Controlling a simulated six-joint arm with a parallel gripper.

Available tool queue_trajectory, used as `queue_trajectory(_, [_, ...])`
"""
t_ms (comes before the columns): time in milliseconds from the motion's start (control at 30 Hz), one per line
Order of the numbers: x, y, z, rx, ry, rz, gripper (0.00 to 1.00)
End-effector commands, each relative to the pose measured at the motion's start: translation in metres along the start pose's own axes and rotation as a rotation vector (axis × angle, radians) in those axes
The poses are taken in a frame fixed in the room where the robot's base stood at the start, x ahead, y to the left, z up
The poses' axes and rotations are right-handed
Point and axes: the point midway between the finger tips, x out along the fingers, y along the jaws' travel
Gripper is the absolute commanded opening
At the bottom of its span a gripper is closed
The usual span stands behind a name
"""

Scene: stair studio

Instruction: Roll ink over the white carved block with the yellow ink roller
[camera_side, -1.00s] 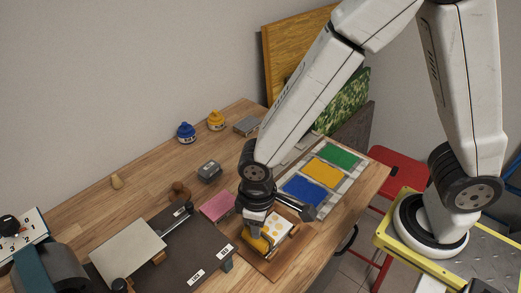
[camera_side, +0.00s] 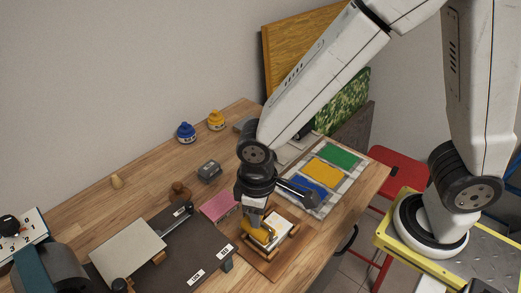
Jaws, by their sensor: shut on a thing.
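The white carved block (camera_side: 280,229) lies in a wooden frame (camera_side: 292,236) near the front edge of the wooden table. Yellow patches showed on its face a second ago; much of it is now behind the roller and my gripper. The yellow ink roller (camera_side: 259,238) is over the left part of the block. My gripper (camera_side: 257,216) is shut on the roller and points down. I cannot tell whether the roller touches the block. Blue (camera_side: 309,187), yellow (camera_side: 323,173) and green (camera_side: 340,156) ink patches lie on a checked sheet behind to the right.
A pink block (camera_side: 217,206) lies left of the gripper. A dark press bed with a pale plate (camera_side: 128,250) stands at the left front. Blue (camera_side: 186,132) and yellow (camera_side: 216,120) ink bottles stand at the back. A red stool (camera_side: 398,170) is at the right.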

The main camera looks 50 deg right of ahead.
Motion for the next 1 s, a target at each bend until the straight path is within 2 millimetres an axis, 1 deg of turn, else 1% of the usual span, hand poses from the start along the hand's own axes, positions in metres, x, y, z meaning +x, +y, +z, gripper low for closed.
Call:
queue_trajectory(500, [-0.029, 0.000, -0.001, 0.000, 0.003, 0.000, 0.00])
queue_trajectory(667, [-0.033, 0.000, 0.000, 0.000, 0.002, 0.000, 0.00])
queue_trajectory(1000, [-0.032, 0.000, 0.000, 0.000, 0.001, 0.000, 0.00])
